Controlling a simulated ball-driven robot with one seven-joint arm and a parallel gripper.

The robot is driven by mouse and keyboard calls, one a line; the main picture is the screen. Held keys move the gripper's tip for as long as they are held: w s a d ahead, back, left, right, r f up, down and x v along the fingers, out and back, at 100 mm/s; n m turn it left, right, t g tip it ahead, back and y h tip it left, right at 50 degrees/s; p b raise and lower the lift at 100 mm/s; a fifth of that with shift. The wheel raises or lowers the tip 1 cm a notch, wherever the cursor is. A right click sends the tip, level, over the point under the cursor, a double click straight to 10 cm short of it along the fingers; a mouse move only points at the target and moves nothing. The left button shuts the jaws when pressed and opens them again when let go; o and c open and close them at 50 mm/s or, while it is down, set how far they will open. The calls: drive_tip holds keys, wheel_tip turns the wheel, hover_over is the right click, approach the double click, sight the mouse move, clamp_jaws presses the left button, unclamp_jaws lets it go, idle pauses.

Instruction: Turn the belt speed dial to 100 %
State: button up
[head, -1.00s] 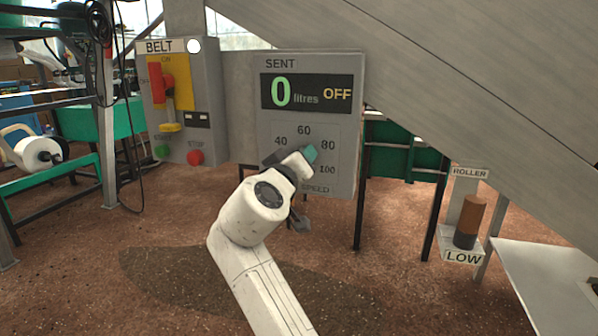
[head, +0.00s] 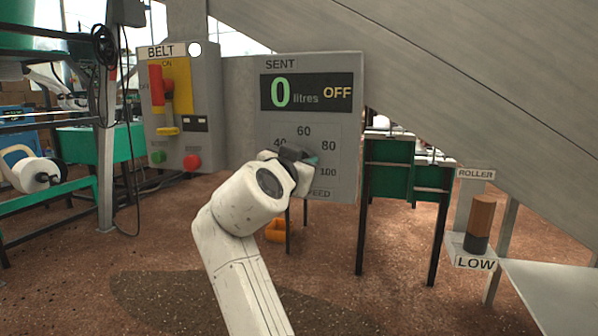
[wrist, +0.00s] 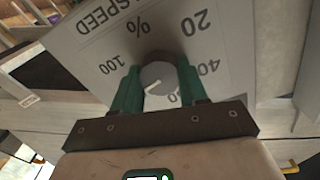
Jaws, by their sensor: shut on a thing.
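The belt speed dial (wrist: 158,76) is a round grey knob with a white pointer line, on the grey panel (head: 312,186). In the wrist view the panel appears upside down, with 20, 40, 100, % and SPEED readable. My gripper (wrist: 157,84) is shut on the dial, with one green finger on each side. The pointer slants to the lower left in that view, roughly toward where 80 sits behind the left finger; its exact reading is unclear. In the head view my gripper (head: 306,159) hides the dial. The display (head: 306,92) reads 0 litres, OFF.
Left of the panel is the BELT box (head: 178,105) with a red-and-yellow switch, a green button (head: 158,157) and a red button (head: 192,161). At right stands the ROLLER lever (head: 480,222), labelled LOW. A sloping grey chute (head: 440,90) crosses above.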

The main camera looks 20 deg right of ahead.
drive_tip(key=shift+w+m+b, duration=0.1)
drive_tip(key=shift+m+b, duration=1.95)
drive_tip(key=shift+m, duration=2.25)
drive_tip(key=o, duration=1.1)
drive_tip(key=shift+d+f, duration=0.1)
drive_tip(key=shift+c, duration=0.2)
drive_tip(key=p+v, duration=0.3)
drive_tip(key=v, duration=0.7)
drive_tip(key=shift+s+a, duration=0.25)
drive_tip(key=shift+s, duration=0.05)
